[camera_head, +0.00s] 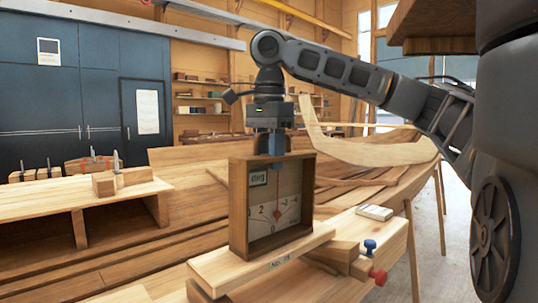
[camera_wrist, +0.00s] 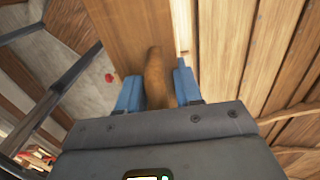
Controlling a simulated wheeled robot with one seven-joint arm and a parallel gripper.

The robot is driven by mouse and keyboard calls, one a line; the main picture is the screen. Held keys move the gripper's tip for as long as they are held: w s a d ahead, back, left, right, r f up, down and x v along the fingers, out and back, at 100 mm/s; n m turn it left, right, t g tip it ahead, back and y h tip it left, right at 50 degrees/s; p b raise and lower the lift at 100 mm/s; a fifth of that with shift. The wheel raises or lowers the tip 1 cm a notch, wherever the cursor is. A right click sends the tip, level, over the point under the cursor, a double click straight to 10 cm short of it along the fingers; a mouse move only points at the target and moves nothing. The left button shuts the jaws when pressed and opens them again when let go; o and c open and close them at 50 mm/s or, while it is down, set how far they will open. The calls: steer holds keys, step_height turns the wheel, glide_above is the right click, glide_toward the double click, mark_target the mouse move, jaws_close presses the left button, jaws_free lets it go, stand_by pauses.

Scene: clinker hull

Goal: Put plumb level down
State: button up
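The plumb level (camera_head: 238,210) is an upright, open-fronted wooden box with a pale scale and a red pointer near the middle. In the head view it stands upright on a pale plank (camera_head: 215,272), with no clear gap under it. My gripper (camera_head: 276,145) is right above the box, pointing down, with its blue fingers at the top. In the wrist view a brown wooden handle (camera_wrist: 156,75) lies between the two blue fingers (camera_wrist: 159,88). The fingers look closed on it. The handle is mostly hidden by the gripper in the head view.
A clamp with a blue knob (camera_head: 370,246) and a red knob (camera_head: 379,276) is right of the level. A small pale block (camera_head: 375,212) lies behind it. The wooden hull (camera_head: 370,190) stretches behind. A bench with tools (camera_head: 110,185) is at left.

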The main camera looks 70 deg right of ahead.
steer(key=shift+o, duration=0.6)
steer(key=shift+r, duration=0.1)
step_height(320, 180, up, 12)
steer(key=p, duration=0.9)
steer(key=shift+r+p, duration=0.1)
steer(key=shift+p, duration=0.3)
stand_by(2.1)
